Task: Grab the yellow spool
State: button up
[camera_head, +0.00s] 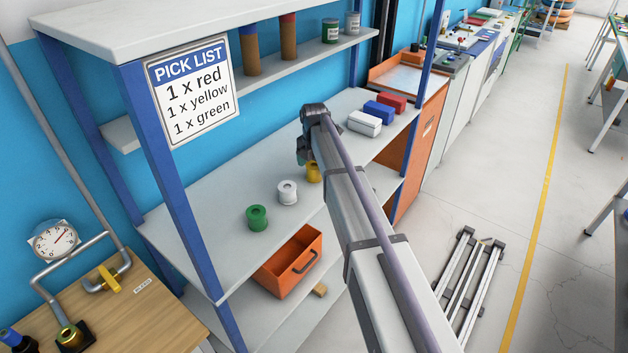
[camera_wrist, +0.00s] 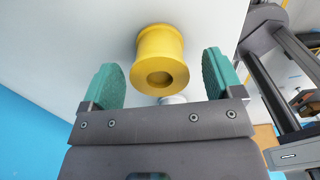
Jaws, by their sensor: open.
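The yellow spool (camera_wrist: 160,48) stands on the white shelf (camera_wrist: 60,35) in the wrist view, its round end with a dark centre hole facing the camera. It lies between and a little beyond the fingertips of my gripper (camera_wrist: 162,77). The two green finger pads are apart, with a gap on both sides of the spool. In the head view the yellow spool (camera_head: 313,172) shows only in part, since my arm covers its right side. My gripper (camera_head: 305,150) is there just above and beside it; its fingers are hard to make out.
A white spool (camera_head: 288,192) and a green spool (camera_head: 257,217) stand in line to the left on the same shelf. White, blue and red boxes (camera_head: 378,109) lie behind. An orange bin (camera_head: 292,262) is below the shelf. A blue post (camera_head: 182,190) stands at the left front.

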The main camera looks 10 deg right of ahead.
aim_at(315, 165)
notch_tip(315, 165, down, 2)
jog(key=shift+f+b, duration=0.25)
jog(key=shift+b, duration=0.2)
jog(key=shift+r, duration=0.25)
jog(key=shift+c, duration=0.3)
jog(key=c, duration=1)
notch_tip(315, 165, up, 10)
jog(key=p, duration=1)
jog(key=shift+r+p, duration=0.15)
jog(key=shift+p, duration=0.25)
